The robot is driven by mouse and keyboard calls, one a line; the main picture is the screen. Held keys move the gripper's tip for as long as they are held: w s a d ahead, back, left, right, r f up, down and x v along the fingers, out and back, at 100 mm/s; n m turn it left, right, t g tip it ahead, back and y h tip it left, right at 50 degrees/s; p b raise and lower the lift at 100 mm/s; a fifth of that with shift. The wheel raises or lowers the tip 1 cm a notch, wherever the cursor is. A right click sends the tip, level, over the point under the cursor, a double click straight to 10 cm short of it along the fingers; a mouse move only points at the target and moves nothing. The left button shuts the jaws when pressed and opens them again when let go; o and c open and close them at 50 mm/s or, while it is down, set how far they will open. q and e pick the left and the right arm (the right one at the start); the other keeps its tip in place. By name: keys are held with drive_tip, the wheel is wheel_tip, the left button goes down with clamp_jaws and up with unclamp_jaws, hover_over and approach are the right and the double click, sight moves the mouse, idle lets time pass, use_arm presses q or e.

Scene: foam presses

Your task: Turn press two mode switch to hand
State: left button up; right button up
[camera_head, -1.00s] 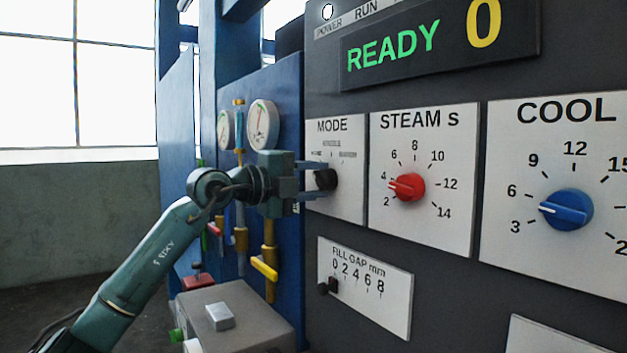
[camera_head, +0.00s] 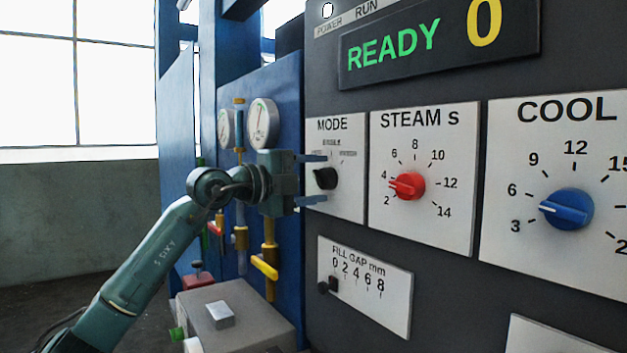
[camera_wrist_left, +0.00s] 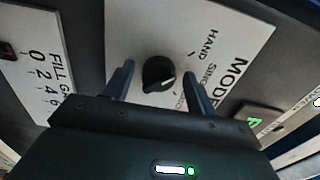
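The mode switch is a black round knob (camera_head: 325,178) on a white plate (camera_head: 347,200) marked MODE. It also shows in the left wrist view (camera_wrist_left: 158,72), with HAND, SINGLE and a partly covered third label around it. A light mark on the knob faces right in the wrist view, roughly toward the SINGLE side; the exact setting is hard to read. My left gripper (camera_head: 312,180) is open in front of the plate. In the wrist view its fingers (camera_wrist_left: 160,92) stand on either side of the knob, with gaps. My right gripper is not in view.
To the right are a red STEAM knob (camera_head: 407,187) and a blue COOL knob (camera_head: 566,209). A FILL GAP slider (camera_head: 328,286) is below. Gauges (camera_head: 262,124) and a yellow valve handle (camera_head: 264,267) are behind my left arm. A grey box (camera_head: 245,310) stands below it.

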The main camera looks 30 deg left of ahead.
use_arm(q)
drive_tip(key=shift+o, duration=0.2)
drive_tip(key=b+v, duration=0.6)
drive_tip(key=v, duration=0.7)
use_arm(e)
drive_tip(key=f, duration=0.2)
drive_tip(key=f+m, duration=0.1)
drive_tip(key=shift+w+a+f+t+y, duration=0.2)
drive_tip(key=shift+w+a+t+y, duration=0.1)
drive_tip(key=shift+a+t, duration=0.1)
use_arm(q)
drive_tip(key=shift+f, duration=0.1)
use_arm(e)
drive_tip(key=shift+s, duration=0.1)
